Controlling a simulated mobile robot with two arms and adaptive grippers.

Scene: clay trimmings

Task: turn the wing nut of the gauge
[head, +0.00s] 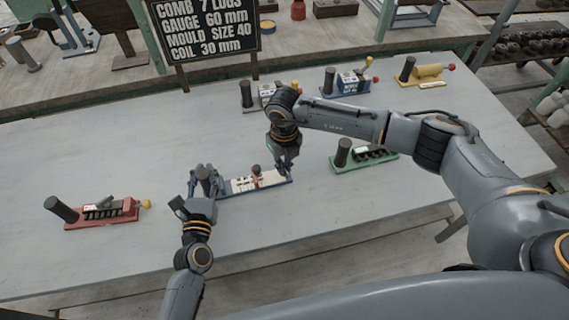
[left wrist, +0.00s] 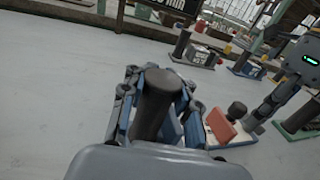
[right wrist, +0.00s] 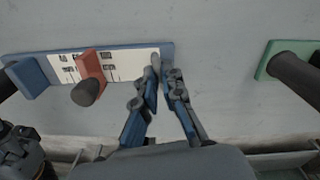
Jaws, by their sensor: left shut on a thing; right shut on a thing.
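The gauge has a blue base (head: 268,185) with a white marked scale (right wrist: 128,62), a red slider (right wrist: 91,64) with a dark knob, and a dark upright handle (left wrist: 153,105) at its left end. My left gripper (head: 203,178) is shut around that handle; it also shows in the left wrist view (left wrist: 155,90). My right gripper (head: 284,166) points down at the gauge's right end. In the right wrist view its fingers (right wrist: 165,72) are close together around a small grey part (right wrist: 156,64), apparently the wing nut, mostly hidden between the fingertips.
A red-based device (head: 105,213) stands at left, a green-based one (head: 365,160) to the right. A blue device (head: 350,83) and a yellow one (head: 428,73) stand at the back. A black sign (head: 205,28) stands behind. The table front is clear.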

